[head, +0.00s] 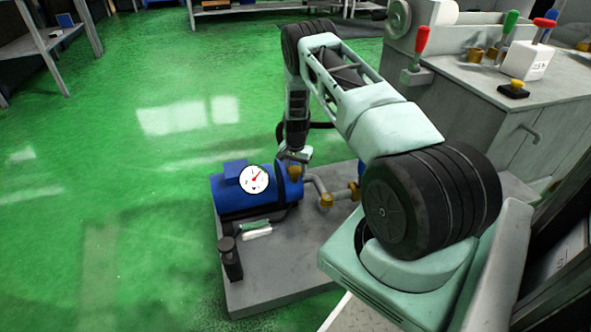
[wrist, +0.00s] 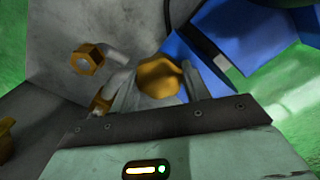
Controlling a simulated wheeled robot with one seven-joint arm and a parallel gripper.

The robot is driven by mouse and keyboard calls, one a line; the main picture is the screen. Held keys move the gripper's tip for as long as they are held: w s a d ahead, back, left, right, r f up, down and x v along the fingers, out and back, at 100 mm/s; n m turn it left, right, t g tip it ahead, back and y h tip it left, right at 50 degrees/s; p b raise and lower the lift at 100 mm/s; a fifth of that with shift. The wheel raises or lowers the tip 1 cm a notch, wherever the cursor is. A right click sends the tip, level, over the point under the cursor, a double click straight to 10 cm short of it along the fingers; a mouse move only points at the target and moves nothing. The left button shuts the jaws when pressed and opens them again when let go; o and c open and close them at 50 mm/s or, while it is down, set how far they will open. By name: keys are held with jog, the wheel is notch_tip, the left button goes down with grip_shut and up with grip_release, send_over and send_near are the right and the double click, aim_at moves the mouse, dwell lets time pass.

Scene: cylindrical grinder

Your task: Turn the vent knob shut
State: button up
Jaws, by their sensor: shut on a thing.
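The vent knob appears to be the brass-yellow rounded knob (wrist: 160,78) in the wrist view, beside the blue pump body (wrist: 210,50). My gripper (wrist: 160,92) is shut on it, with one finger on each side. In the head view my gripper (head: 294,157) points down at the right end of the blue pump (head: 235,198), and a brass part (head: 294,172) shows just below it. The fingers partly hide the knob's sides. No mark on the knob shows how far it is turned.
A white pressure gauge (head: 254,179) faces up on the pump. Grey pipes with brass fittings (head: 326,201) run to its right. A dark bottle-like part (head: 230,258) stands on the grey base plate (head: 270,285). The grinder bench (head: 480,90) is at right. Green floor at left is clear.

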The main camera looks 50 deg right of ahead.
aim_at(296, 169)
jog(key=o, duration=1)
notch_tip(296, 169, up, 17)
jog(key=p, duration=0.4)
jog(key=shift+r+p, duration=0.2)
jog(key=shift+p, duration=0.1)
